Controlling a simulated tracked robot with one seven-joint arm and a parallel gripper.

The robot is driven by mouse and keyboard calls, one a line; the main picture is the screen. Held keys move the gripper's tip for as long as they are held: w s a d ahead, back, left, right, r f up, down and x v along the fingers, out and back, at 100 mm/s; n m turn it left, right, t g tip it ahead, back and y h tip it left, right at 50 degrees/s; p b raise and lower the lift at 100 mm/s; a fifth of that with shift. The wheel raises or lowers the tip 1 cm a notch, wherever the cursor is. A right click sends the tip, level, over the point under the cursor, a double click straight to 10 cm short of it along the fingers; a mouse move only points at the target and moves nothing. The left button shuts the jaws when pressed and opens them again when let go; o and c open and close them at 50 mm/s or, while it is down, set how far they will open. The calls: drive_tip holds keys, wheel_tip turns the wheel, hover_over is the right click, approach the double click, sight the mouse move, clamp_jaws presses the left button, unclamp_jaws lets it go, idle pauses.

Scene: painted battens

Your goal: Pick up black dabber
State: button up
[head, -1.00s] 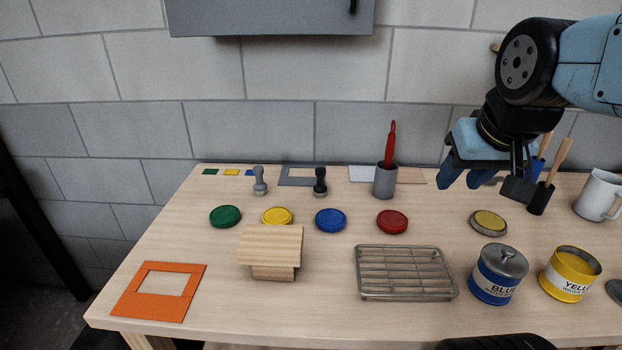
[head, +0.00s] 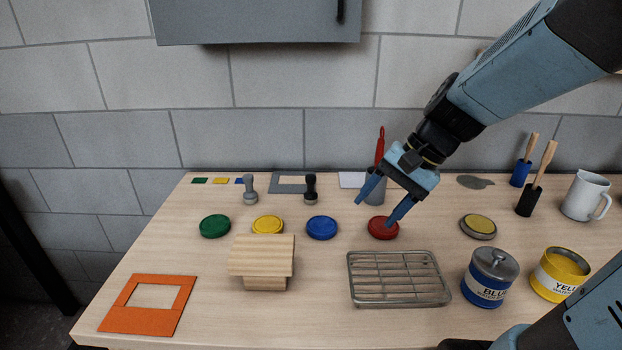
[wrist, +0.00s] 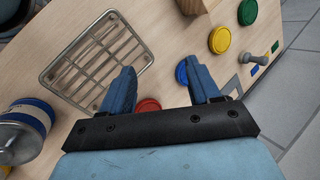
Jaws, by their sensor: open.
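The black dabber (head: 311,188), a short upright piece with a rounded knob and wider base, stands near the back of the table. A similar grey dabber (head: 250,189) stands to its left, and it also shows in the wrist view (wrist: 254,57). My gripper (head: 374,212) is open and empty, right of the black dabber and clearly apart from it. Its fingers point down and left above the red lid (head: 383,229). In the wrist view the open fingers (wrist: 160,66) have table between them, and I cannot make out the black dabber there.
The grey cup with a red-handled tool (head: 380,150) is partly behind my gripper. Blue (head: 322,227), yellow (head: 267,225) and green (head: 215,226) lids lie in front of the dabbers. A wooden block (head: 262,256) and wire rack (head: 398,279) are nearer. Paint tins stand right.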

drive_tip(key=w+a+f+m+y, duration=0.3)
drive_tip(key=w+a+m+y, duration=0.1)
drive_tip(key=w+m+y, duration=0.15)
drive_tip(key=m+t+y, duration=0.5)
drive_tip(key=m+t, duration=0.3)
drive_tip(key=m, duration=0.5)
approach(310, 175)
drive_tip(key=shift+h, duration=0.25)
drive_tip(key=x, duration=1)
drive_tip(key=shift+f, duration=0.25)
drive_tip(key=shift+s, duration=0.1)
drive_tip(key=c, duration=1)
